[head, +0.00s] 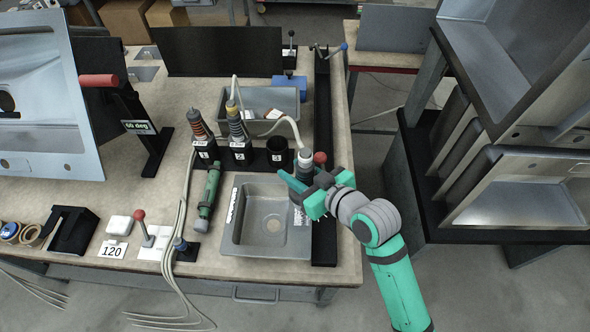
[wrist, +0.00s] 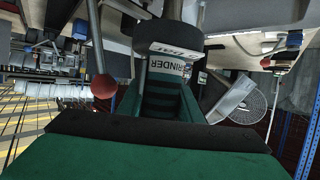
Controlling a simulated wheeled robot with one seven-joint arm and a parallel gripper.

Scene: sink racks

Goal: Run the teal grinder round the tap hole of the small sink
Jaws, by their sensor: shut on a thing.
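The small grey sink (head: 238,240) lies in the bench with its drain inside the basin. My gripper (head: 312,190) is over the sink's right rim. It is shut on the grinder (head: 305,167), whose grey body and pale top stand above the fingers.
A red-knobbed clamp (head: 320,158) stands close behind my gripper; its knob (wrist: 104,87) shows in the wrist view. A green tool (head: 209,190) lies left of the sink. Numbered holders hold two corded tools (head: 237,122); holder three (head: 278,150) is empty. Sink racks (head: 480,150) stand right.

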